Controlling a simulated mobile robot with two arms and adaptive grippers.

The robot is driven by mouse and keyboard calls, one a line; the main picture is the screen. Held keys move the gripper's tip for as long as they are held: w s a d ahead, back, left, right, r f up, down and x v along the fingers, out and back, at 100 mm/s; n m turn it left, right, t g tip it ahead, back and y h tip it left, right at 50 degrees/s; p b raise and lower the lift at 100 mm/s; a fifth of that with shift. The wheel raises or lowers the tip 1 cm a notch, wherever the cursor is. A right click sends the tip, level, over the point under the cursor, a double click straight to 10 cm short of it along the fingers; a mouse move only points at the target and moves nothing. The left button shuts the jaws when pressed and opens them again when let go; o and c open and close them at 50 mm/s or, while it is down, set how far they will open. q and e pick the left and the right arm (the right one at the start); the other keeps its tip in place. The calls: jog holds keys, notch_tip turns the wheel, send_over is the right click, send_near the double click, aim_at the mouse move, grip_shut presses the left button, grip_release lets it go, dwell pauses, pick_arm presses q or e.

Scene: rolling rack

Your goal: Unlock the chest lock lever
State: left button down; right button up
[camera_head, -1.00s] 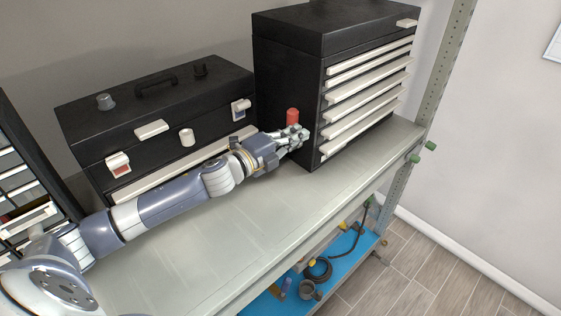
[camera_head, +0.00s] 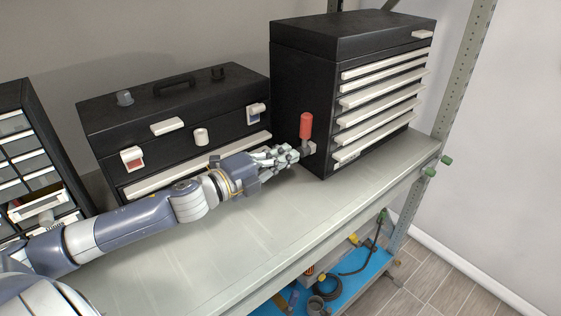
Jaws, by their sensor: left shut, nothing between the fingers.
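The red lever handle (camera_head: 306,125) stands upright by the left side of the tall black chest (camera_head: 304,88), near its front edge. A small grey mount (camera_head: 309,148) shows at its lower end. My left gripper (camera_head: 296,153) is shut and empty, with its fingertips just left of and below the red handle, beside the grey mount. Whether the fingertips touch the mount I cannot tell. My right gripper is not in view.
A wide black toolbox (camera_head: 222,119) with white latches stands behind my left arm. A small drawer cabinet (camera_head: 41,110) is at the far left. The grey shelf (camera_head: 245,235) is clear in front, and a blue lower shelf (camera_head: 345,290) holds tools.

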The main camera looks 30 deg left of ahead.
pick_arm(q)
jog(key=shift+s+a, duration=0.1)
jog(key=shift+s, duration=0.4)
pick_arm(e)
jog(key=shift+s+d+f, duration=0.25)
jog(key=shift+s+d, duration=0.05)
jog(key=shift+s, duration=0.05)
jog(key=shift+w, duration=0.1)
